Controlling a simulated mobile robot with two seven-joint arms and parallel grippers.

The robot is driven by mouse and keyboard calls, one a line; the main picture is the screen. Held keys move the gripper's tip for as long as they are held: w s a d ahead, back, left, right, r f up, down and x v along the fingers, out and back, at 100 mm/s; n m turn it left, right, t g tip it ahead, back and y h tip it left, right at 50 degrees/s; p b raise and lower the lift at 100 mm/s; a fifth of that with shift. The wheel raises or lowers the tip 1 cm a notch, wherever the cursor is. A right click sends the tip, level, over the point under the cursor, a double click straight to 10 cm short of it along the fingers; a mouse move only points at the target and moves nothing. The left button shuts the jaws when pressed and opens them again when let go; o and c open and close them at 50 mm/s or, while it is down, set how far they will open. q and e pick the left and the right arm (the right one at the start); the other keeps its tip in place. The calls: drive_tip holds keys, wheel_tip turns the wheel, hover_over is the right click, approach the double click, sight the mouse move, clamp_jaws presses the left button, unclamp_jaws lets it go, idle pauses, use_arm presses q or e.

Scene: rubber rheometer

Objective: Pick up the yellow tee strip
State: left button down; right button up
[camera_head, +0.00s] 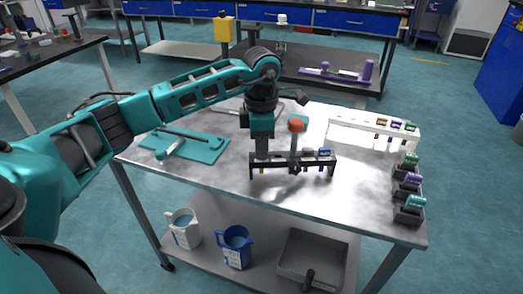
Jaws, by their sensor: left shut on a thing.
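My left gripper (276,165) reaches down at the black rack (318,164) in the middle of the metal table. It is shut on the yellow tee strip, which the fingers and rack hide almost wholly; only a small yellow bit (262,170) shows low at the rack's left part. I cannot tell whether the strip is clear of the rack. A blue strip (324,152) sits in the rack to the right. My right gripper is not in view.
A teal tray with a tool (205,152) lies at the left. A white rack (350,124) with coloured pieces stands at the back right. Several dark holders (407,215) line the right edge. The table's front is clear. Two jugs (236,250) and a grey bin (312,262) stand below.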

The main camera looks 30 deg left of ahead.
use_arm(q)
drive_tip(key=shift+r, duration=0.1)
wheel_tip(320, 180, up, 20)
drive_tip(key=p, duration=0.3)
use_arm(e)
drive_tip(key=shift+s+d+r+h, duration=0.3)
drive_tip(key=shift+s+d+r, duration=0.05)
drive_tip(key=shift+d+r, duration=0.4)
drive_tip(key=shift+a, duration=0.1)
